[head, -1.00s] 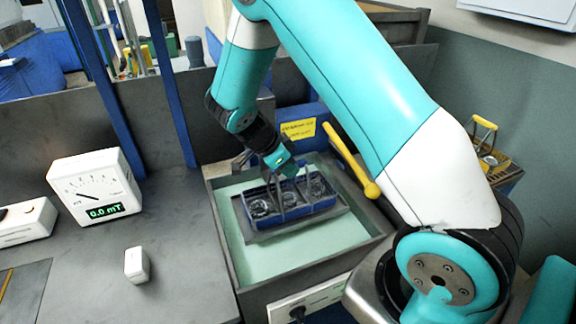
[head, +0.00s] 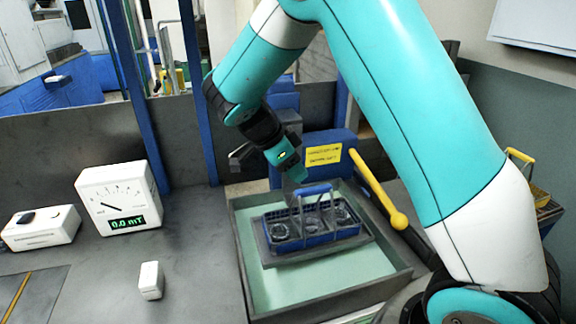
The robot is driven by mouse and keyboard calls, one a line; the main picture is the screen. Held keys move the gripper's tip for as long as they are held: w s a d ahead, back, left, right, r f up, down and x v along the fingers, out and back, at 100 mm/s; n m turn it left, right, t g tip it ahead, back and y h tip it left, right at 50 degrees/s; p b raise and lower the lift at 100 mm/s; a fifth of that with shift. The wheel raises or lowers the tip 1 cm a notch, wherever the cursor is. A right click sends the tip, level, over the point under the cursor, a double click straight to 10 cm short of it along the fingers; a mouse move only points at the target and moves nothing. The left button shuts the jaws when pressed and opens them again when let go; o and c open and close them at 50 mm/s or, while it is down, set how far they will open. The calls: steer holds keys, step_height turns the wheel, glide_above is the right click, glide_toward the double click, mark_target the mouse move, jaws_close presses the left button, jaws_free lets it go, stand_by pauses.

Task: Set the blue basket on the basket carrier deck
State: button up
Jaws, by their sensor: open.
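The blue basket (head: 283,237) has a blue handle and holds several dark metal rings. It rests upright on a dark flat deck (head: 277,259) inside a tray of pale green liquid. My gripper (head: 297,178) is open and empty. It hangs just above and behind the basket's handle, apart from it as far as I can see. Its fingertips are small and partly hard to make out. I cannot tell for certain whether the basket sits fully flat on the deck.
The grey-walled tray (head: 245,285) surrounds the deck. A blue housing with a yellow label (head: 323,156) is behind. A white meter reading 0.0 mT (head: 118,197) and a small white block (head: 151,281) are on the left bench.

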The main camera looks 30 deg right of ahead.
steer(key=s+a+r+n+y, duration=0.3)
steer(key=s+a+n, duration=0.3)
steer(key=s+n, duration=0.2)
steer(key=s+a+r+n+t+y, duration=0.1)
steer(key=s+a+r+n+y, duration=0.2)
steer(key=s+a+n, duration=0.3)
steer(key=s+a+r+n+y, duration=0.3)
steer(key=s+n, duration=0.6)
steer(key=n, duration=0.5)
steer(key=a+y, duration=0.1)
steer(key=a, duration=0.1)
steer(key=shift+s+a+t+y, duration=0.3)
steer(key=shift+a+t, duration=0.1)
